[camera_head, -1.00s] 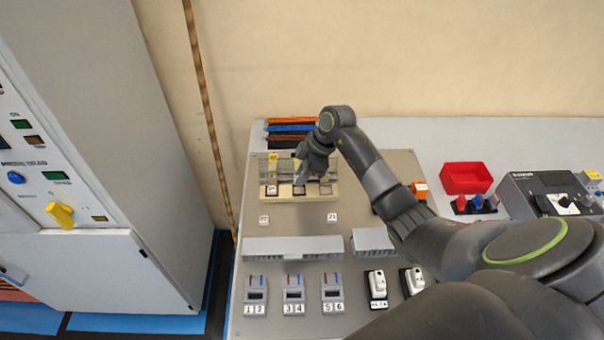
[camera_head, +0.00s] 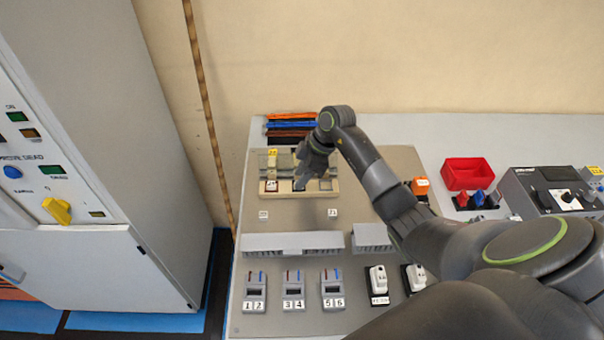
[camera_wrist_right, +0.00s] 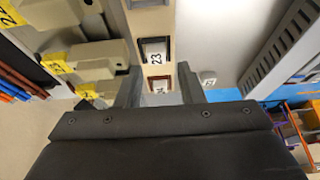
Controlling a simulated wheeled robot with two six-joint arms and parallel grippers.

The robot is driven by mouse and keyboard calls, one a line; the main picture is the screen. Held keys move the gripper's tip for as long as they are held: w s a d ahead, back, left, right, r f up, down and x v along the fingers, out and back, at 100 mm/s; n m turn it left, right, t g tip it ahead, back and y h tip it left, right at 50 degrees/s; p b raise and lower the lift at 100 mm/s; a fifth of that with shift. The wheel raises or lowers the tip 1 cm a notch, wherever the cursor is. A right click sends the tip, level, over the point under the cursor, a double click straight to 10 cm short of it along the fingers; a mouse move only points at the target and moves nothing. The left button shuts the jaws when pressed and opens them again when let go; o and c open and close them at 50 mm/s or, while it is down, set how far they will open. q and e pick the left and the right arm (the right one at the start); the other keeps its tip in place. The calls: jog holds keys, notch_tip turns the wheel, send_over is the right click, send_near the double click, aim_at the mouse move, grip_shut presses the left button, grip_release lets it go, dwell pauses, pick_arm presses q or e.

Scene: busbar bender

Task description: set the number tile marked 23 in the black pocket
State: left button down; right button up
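The tile marked 23 (camera_wrist_right: 155,52) lies in a dark-framed pocket of the cream holder (camera_wrist_right: 158,24). The frame looks dark brown to black in the right wrist view. My right gripper (camera_wrist_right: 158,68) is open, its two fingers apart on either side of the row of pockets, with nothing gripped. In the head view my right gripper (camera_head: 301,184) is low over the middle of the holder (camera_head: 330,191) and hides the middle pocket. A tile marked about 24 (camera_wrist_right: 160,87) lies in the neighbouring brownish pocket, partly hidden by my gripper body. My left gripper is not in view.
Loose tiles lie on the panel in front of the holder, at left (camera_head: 263,215) and right (camera_head: 333,212). Beige blocks with yellow labels (camera_wrist_right: 85,57) stand behind the holder. Grey ducts (camera_head: 292,243) cross the panel nearer me. A red bin (camera_head: 467,174) stands right.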

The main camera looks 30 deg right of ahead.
jog(key=shift+w+d+r, duration=0.1)
jog(key=shift+w+r, duration=0.05)
jog(key=shift+w, duration=0.05)
jog(key=shift+d+r, duration=0.2)
jog(key=shift+r, duration=0.25)
jog(key=b+v, duration=0.1)
jog(key=v, duration=1.5)
jog(key=shift+s+b, duration=0.35)
jog(key=shift+b, duration=0.05)
